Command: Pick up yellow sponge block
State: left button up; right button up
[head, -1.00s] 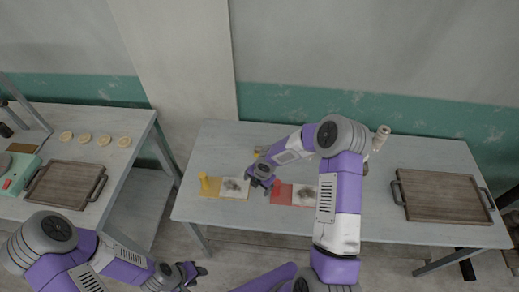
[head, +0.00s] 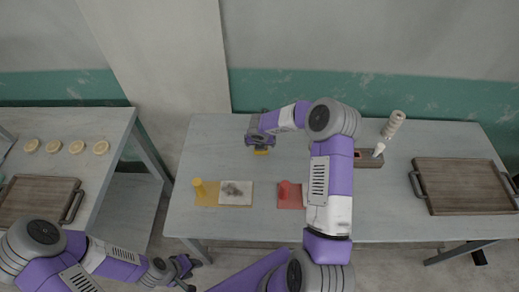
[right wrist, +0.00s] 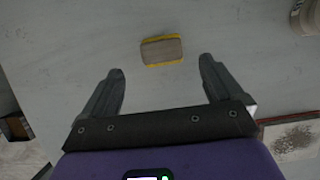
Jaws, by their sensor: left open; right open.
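The yellow sponge block (head: 261,151) lies toward the back of the middle table, partly hidden under my right gripper in the head view. In the right wrist view the sponge block (right wrist: 162,50) has a grey-brown upper face and yellow edges. My right gripper (head: 259,140) is over that part of the table. In the right wrist view my right gripper (right wrist: 161,68) is open and empty, with the sponge just beyond its fingertips and between their lines. My left gripper (head: 186,269) is open and empty near the bottom left, off the table.
A yellow mat (head: 207,198) with a yellow item, a speckled white tile (head: 236,192) and a red mat (head: 291,200) lie toward the front. A dark box (head: 370,160) and a wooden tray (head: 461,187) stand to the right. The table's back left is clear.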

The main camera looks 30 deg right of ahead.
jog(key=shift+x, duration=0.8)
jog(key=x, duration=0.4)
jog(key=shift+w+d+f, duration=0.25)
jog(key=shift+w+d, duration=0.05)
jog(key=shift+d, duration=0.1)
jog(key=shift+c, duration=0.2)
jog(key=c, duration=1.1)
notch_tip(320, 180, up, 10)
jog(key=shift+r+p, duration=0.1)
jog(key=shift+p, duration=0.5)
